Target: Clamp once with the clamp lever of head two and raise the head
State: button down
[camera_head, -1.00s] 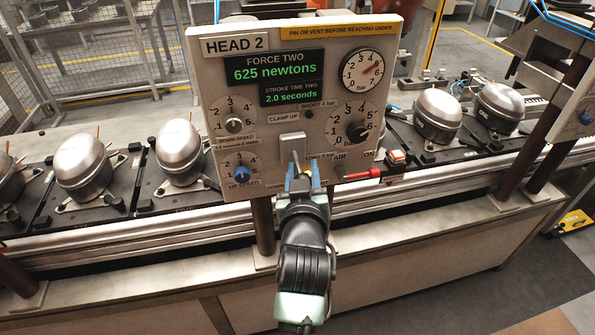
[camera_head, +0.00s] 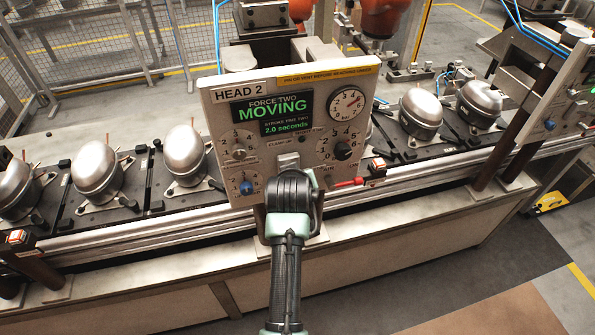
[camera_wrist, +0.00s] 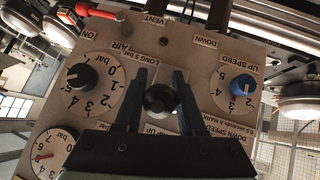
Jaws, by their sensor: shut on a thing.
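The HEAD 2 panel (camera_head: 285,82) stands over the conveyor line. Its display (camera_head: 272,108) reads "FORCE TWO MOVING" and "STROKE TIME TWO 2.0 seconds". The clamp lever sits low on the panel under the "CLAMP UP" label; its slot plate (camera_head: 288,160) shows just above my wrist, which hides the lever in the head view. In the wrist view, turned about upside down, the lever's dark round knob (camera_wrist: 160,98) lies between the two blue fingers of my gripper (camera_wrist: 159,84), which is shut on it.
The AIR dial (camera_head: 343,151) and a red-handled vent valve (camera_head: 349,183) are right of the lever. The blue up-speed knob (camera_head: 246,188) is left. Silver compressors (camera_head: 186,155) stand on pallets along both sides. Another head's panel (camera_head: 550,110) is at the right.

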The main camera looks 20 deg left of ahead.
dwell(0.5)
jog(key=c, duration=0.5)
grip_release()
jog(key=shift+r, duration=0.1)
jog(key=b+v, duration=0.3)
jog(key=v, duration=1)
